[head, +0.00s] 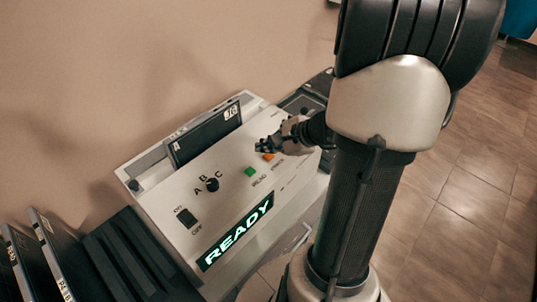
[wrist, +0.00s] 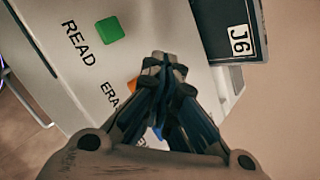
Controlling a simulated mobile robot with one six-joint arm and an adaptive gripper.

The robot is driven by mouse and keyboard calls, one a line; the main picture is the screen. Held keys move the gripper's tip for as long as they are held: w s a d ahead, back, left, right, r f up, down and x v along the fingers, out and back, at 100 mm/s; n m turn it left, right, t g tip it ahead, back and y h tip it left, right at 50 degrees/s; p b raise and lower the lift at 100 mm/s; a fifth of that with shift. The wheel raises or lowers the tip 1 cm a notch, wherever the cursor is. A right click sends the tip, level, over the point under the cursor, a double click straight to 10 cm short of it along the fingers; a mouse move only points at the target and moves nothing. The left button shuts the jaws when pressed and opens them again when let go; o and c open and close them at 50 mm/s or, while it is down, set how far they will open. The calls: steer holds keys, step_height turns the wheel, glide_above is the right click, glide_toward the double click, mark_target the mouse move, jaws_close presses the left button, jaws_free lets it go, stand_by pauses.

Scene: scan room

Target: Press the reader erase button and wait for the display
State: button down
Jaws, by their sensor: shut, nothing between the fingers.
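The reader (head: 150,180) is a pale box with a sloped panel. Its display (head: 235,232) is lit and reads "READY". The orange erase button (head: 268,157) is partly hidden by my gripper (head: 264,146) in the head view. In the wrist view, a sliver of the orange button (wrist: 133,84) shows beside my shut fingers (wrist: 165,62), next to the partly covered label "ERA". My fingers are shut and empty, over the panel close to the button. Whether they touch it cannot be told. The green button (head: 250,171), labelled "READ", sits left of the orange one.
A dark cassette (head: 205,135) stands in the reader's top slot; its label reads "J6" in the wrist view. A knob (head: 212,184) and an on/off switch (head: 187,217) are on the panel. A black rack (head: 130,255) and upright cassettes (head: 50,255) stand at left.

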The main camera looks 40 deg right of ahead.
mark_target(268, 158)
steer(key=shift+f+b, duration=0.45)
steer(key=shift+b, duration=0.1)
steer(key=shift+f+b, duration=0.5)
steer(key=shift+b, duration=0.1)
stand_by(0.7)
steer(key=shift+r, duration=0.1)
steer(key=shift+r+p, duration=0.7)
steer(key=shift+r, duration=0.15)
steer(key=shift+r, duration=0.15)
step_height(268, 158, up, 5)
steer(key=p, duration=0.4)
stand_by(0.6)
